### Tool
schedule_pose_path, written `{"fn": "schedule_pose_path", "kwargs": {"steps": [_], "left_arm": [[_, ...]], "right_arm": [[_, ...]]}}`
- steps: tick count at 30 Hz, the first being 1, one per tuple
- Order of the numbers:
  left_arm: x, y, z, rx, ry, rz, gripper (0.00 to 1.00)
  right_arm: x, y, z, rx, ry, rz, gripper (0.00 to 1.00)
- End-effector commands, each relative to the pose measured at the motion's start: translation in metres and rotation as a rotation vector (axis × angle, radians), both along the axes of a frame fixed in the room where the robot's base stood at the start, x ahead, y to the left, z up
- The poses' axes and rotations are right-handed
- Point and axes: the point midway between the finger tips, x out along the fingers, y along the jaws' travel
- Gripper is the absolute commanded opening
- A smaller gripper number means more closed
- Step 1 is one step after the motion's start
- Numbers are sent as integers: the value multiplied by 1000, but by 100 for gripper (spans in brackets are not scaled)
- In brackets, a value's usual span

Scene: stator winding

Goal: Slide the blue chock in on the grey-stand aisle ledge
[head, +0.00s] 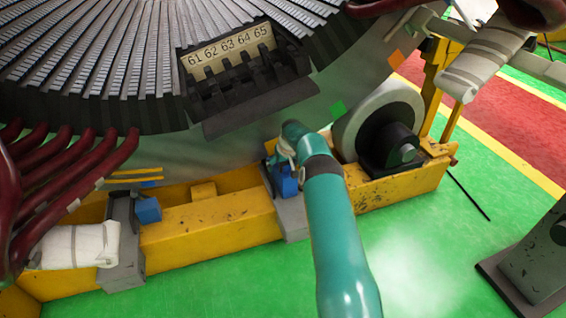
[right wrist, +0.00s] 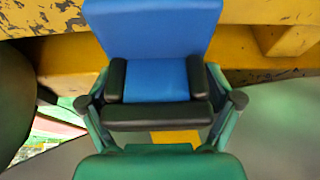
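A blue chock (head: 285,182) sits at the grey ledge bracket (head: 291,216) on the yellow frame, below the stator's numbered slots. My right gripper (head: 283,155) reaches it from above. In the right wrist view, the gripper's dark pads (right wrist: 156,82) lie against both sides of the blue chock (right wrist: 160,28), shut on it. The chock's far end lies against or close to the yellow frame; its contact with the ledge is hidden. A second blue chock (head: 148,210) sits at the left grey bracket (head: 124,245). My left gripper is out of view.
The yellow frame (head: 215,228) runs under the stator (head: 165,160). A pale roller (head: 370,118) with a black hub stands just right of my gripper. Dark red cables (head: 75,185) crowd the left. A grey stand (head: 530,262) is at the right; green floor between is clear.

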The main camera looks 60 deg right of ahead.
Motion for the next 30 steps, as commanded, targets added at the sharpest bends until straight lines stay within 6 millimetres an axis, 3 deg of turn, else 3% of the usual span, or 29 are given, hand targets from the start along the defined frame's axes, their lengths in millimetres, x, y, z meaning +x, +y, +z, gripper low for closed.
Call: {"fn": "schedule_pose_path", "kwargs": {"steps": [8, 13, 30], "left_arm": [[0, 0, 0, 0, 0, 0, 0], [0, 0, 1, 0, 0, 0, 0], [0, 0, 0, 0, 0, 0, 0]], "right_arm": [[-1, 1, -2, 3, 4, 0, 91], [-3, 2, 9, 1, 2, 0, 91], [-34, 25, 99, 0, 1, 0, 91]]}}
